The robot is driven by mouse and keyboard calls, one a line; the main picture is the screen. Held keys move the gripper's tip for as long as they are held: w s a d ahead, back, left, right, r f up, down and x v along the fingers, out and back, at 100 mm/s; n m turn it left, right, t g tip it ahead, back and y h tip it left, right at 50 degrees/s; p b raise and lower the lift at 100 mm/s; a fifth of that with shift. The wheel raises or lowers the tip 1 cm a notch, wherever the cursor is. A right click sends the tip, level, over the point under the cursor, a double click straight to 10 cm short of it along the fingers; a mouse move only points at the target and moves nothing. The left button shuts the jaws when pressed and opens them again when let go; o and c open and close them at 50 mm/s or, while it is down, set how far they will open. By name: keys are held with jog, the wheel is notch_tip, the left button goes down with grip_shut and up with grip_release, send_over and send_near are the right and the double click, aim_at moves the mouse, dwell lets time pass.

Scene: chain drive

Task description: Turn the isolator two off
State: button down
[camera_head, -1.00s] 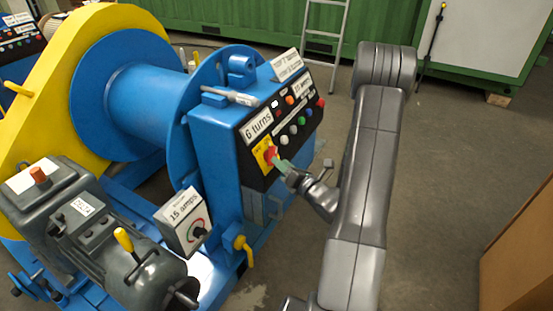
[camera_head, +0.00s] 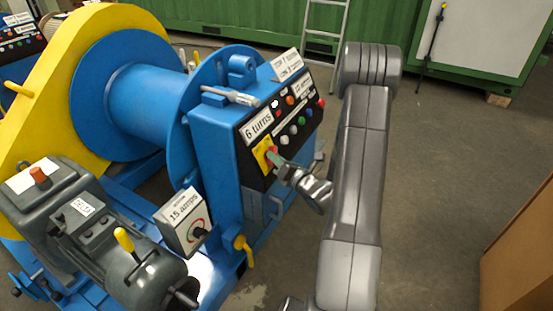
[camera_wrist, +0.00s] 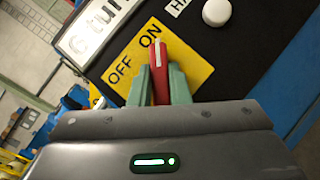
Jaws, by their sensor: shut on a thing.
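The isolator is a red lever-like knob (camera_wrist: 160,62) with a white stripe, on a yellow plate (camera_wrist: 192,62) marked OFF and ON. In the wrist view the white-striped end lies beside the word ON. My gripper (camera_wrist: 160,85) has its green fingertips on both sides of the red knob and is shut on it. In the head view the knob (camera_head: 271,154) shows at the lower left of the black panel (camera_head: 254,177), with my gripper (camera_head: 275,160) reaching it from the right. The fingertips partly hide the knob. No number two is readable on it.
The panel on the blue cabinet (camera_head: 213,150) carries several coloured buttons and a "6 turns" label (camera_head: 257,124). A "15 amps" meter box (camera_head: 185,222) and a yellow-handled valve (camera_head: 243,247) are below left. Open floor (camera_head: 440,190) lies to the right.

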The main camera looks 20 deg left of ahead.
jog(key=shift+f+n+b, duration=0.1)
jog(key=shift+n+b, duration=0.2)
jog(key=shift+f+n+g+y+b, duration=0.15)
jog(key=shift+n+g+y+b, duration=0.25)
jog(key=shift+n+b, duration=0.25)
jog(key=n+g+y+b, duration=0.1)
jog(key=n+b, duration=0.1)
jog(key=n, duration=0.1)
jog(key=shift+w+d+f+b, duration=0.1)
jog(key=shift+w+b, duration=0.05)
jog(key=shift+b, duration=0.25)
jog(key=shift+w+r+n+g+h+b, duration=0.15)
jog(key=shift+n+g+b, duration=0.8)
jog(key=shift+n+g, duration=1.85)
jog(key=shift+w+r+n+g+h+b, duration=0.15)
jog(key=shift+n+g+b, duration=1.05)
jog(key=shift+n, duration=2.75)
jog(key=shift+w+n+g+b, duration=0.2)
jog(key=shift+n+g+b, duration=0.45)
jog(key=shift+n+g, duration=2.25)
jog(key=shift+n+t, duration=0.3)
jog(key=shift+n, duration=0.4)
jog(key=c, duration=1.4)
grip_release()
